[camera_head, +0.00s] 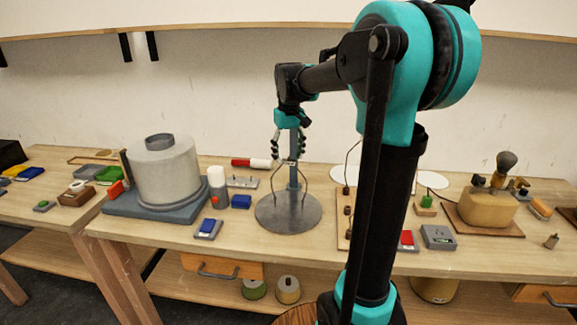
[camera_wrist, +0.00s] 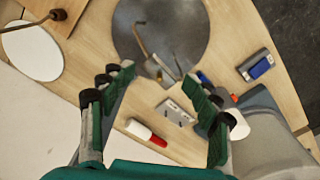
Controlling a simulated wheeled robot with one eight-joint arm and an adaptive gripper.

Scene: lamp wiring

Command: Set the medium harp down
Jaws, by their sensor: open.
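A thin wire harp (camera_head: 306,180) stands over the round grey metal plate (camera_head: 272,217), around or beside a short upright post (camera_head: 293,177). In the wrist view the plate (camera_wrist: 185,25) is at the top, with the thin harp (camera_wrist: 143,42) seen nearly edge-on over it. My gripper (camera_head: 289,148) is above the plate, pointing down, at the harp's upper part. In the wrist view my gripper (camera_wrist: 158,78) has its fingers spread wide and nothing between them is gripped. I cannot tell whether the harp's feet touch the post or plate.
A large grey cylinder (camera_head: 165,170) on a blue base stands left. A red-and-white marker (camera_head: 250,163), small blue boxes (camera_head: 208,228) and a white-topped cylinder (camera_head: 217,185) lie near the plate. A wooden board (camera_head: 346,220) with wire pieces is right. A wall is behind.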

